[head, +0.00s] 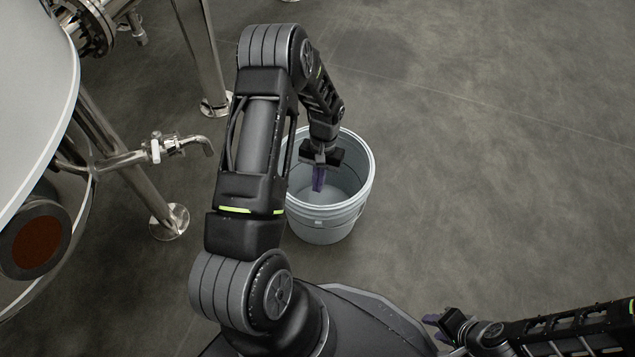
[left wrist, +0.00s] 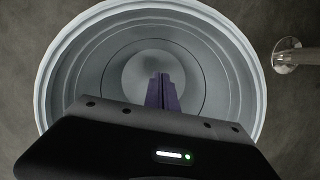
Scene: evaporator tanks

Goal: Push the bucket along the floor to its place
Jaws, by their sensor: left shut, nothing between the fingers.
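A light grey-white bucket (head: 322,222) stands upright and open-topped on the floor, in the middle of the head view, partly hidden by my left arm. It looks empty. My left gripper (head: 318,187) points down over the bucket's opening, its purple fingers shut together with nothing between them. In the left wrist view the bucket's rim (left wrist: 255,75) surrounds the shut fingers (left wrist: 162,90); I cannot tell whether they touch the wall. My right gripper (head: 432,325) is low at the bottom right, away from the bucket; its finger state is unclear.
A tap (head: 180,145) on a metal pipe juts out left of the bucket. Steel legs with round feet (head: 170,222) and a large tank (head: 35,90) stand at the left. The grey floor (head: 480,160) to the right is clear.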

